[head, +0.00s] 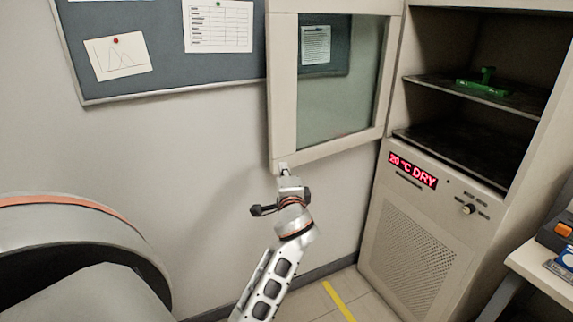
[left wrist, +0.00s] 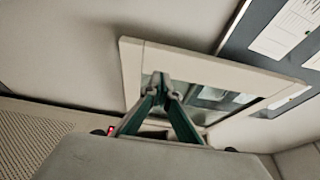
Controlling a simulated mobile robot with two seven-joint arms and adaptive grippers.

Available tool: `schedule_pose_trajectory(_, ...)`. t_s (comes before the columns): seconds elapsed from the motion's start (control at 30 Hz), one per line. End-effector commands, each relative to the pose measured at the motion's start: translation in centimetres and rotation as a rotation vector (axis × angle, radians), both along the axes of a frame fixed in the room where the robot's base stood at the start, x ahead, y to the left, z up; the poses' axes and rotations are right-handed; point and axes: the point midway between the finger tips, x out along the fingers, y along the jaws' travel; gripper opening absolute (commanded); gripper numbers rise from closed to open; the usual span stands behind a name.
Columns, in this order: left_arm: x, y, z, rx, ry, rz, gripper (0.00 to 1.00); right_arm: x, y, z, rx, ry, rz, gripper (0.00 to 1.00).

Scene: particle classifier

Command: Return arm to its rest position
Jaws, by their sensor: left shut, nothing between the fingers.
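My left arm rises from the bottom middle of the head view. Its gripper (head: 284,168) points up at the lower left corner of the open glass door (head: 340,78). I cannot tell whether it touches the door frame. In the left wrist view the two green fingers of the gripper (left wrist: 160,80) meet at the tips, with nothing between them. The door (left wrist: 133,75) shows behind and around the fingertips there. My right gripper is out of view.
The drying cabinet (head: 415,235) stands open at right, its display reading "20 °C DRY". A green object (head: 483,84) sits on its upper shelf. A pinboard (head: 160,50) hangs on the wall. A white table (head: 545,268) stands at the right edge. Yellow tape (head: 338,300) marks the floor.

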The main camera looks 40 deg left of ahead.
Motion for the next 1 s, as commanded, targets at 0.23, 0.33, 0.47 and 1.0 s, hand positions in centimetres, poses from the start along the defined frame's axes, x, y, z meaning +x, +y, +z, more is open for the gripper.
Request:
schedule_pose_trajectory(0.23, -3.6, -2.1, -0.1, -0.002, 0.001, 0.000, 0.00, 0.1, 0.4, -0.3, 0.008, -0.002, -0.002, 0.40)
schedule_pose_trajectory(0.33, -4.3, -2.5, 0.0, -0.001, -0.001, 0.000, 0.00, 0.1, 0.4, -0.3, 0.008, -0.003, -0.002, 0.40)
schedule_pose_trajectory(0.47, -4.7, -2.7, 0.0, -0.001, -0.001, 0.001, 0.00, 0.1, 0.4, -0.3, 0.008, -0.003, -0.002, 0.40)
schedule_pose_trajectory(1.0, -4.1, -10.4, -11.7, -0.275, -0.003, -0.293, 0.00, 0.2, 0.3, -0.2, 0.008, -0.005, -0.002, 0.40)
